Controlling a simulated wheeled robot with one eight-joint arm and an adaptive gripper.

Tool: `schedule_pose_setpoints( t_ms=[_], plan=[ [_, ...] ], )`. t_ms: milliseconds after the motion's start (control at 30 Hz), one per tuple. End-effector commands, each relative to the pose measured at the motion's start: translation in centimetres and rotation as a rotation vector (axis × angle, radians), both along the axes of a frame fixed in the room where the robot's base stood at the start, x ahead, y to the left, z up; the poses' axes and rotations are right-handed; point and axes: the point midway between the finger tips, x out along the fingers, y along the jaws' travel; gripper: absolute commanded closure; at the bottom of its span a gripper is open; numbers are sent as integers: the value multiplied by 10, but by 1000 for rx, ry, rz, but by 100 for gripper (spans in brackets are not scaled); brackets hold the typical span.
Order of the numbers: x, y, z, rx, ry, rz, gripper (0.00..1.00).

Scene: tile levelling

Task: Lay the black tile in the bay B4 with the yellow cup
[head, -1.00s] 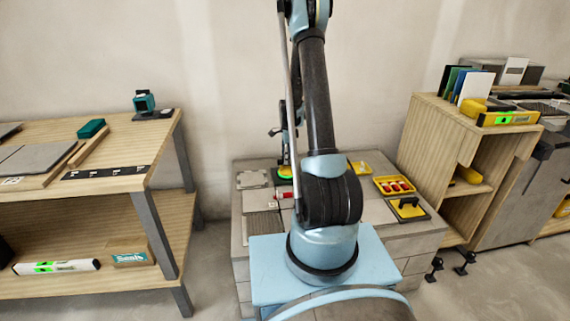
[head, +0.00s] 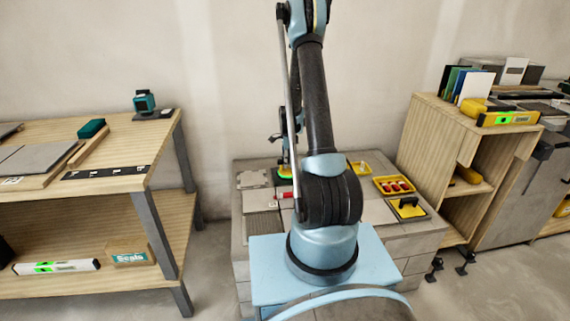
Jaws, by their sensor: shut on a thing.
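My gripper (head: 284,162) is at the far left part of the grey block platform (head: 420,243), mostly hidden behind my own arm. Just below it is a small yellow and green thing (head: 285,173), which it appears to be shut on. I cannot tell whether this is the yellow cup or whether a black tile is under it. A yellow pad with a black handle (head: 408,207) sits on a dark square at the platform's right. Bay B4 cannot be made out.
A yellow tray with red items (head: 394,187) lies on the platform, with another yellow tray (head: 360,168) behind. A wooden bench (head: 110,165) stands left and a wooden shelf unit (head: 435,130) right. A red-tipped marker-like thing (head: 284,195) lies near my arm.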

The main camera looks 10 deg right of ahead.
Motion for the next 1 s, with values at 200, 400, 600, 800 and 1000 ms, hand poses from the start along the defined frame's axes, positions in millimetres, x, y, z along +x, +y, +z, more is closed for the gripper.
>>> schedule_pose_setpoints(
  t_ms=[200,400,600,800,1000],
  plan=[
    [0,0,0,0,-1,0,100],
    [0,0,0,0,-1,0,100],
    [0,0,0,0,-1,0,59],
    [0,0,0,0,0,0,59],
    [1,0,8,0,0,0,59]
  ],
)
